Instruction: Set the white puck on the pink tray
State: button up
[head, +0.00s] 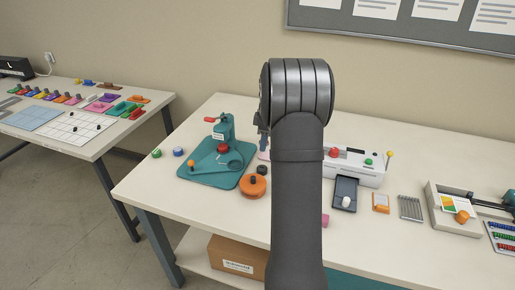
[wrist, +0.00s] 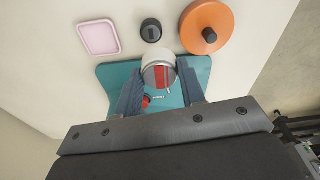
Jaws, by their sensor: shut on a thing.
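The white puck (wrist: 157,58) is between the two fingers of my gripper (wrist: 159,76) in the wrist view. It has a pale top and a shiny side with a small red mark. The fingers are shut on it, over the teal base of a press (wrist: 203,70). The pink tray (wrist: 98,38) lies flat and empty at the upper left of the wrist view, apart from the puck. In the head view, a sliver of the tray (head: 263,155) shows beside my arm. My arm hides the puck and most of my gripper there.
A dark knob (wrist: 151,30) stands between the tray and an orange disc (wrist: 207,27) with a dark handle. The teal press (head: 222,152) stands left of my arm. A white box with buttons (head: 355,168) is right of it. The table's left front is clear.

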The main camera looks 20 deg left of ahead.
jog(key=shift+w+d+m, duration=0.35)
jog(key=shift+d+m, duration=0.05)
jog(key=w+d+f+m+t+h, duration=0.1)
jog(key=w+d+m+t, duration=0.1)
jog(key=w+d+m, duration=1.1)
jog(key=a+f+m, duration=0.1)
jog(key=a+f, duration=0.1)
jog(key=a, duration=0.3)
jog(key=s+a+f+m, duration=0.1)
jog(key=a+f, duration=0.1)
jog(key=a, duration=0.3)
jog(key=s+a+f+m, duration=0.1)
jog(key=a+f, duration=0.2)
jog(key=a, duration=0.2)
jog(key=shift+a+m, duration=0.15)
jog(key=shift+m, duration=0.25)
jog(key=shift+f, duration=2.1)
jog(key=shift+f, duration=0.2)
jog(key=o, duration=1)
jog(key=shift+o, duration=0.2)
notch_tip(320, 180, up, 12)
jog(key=s, duration=0.1)
jog(key=shift+s+r, duration=0.2)
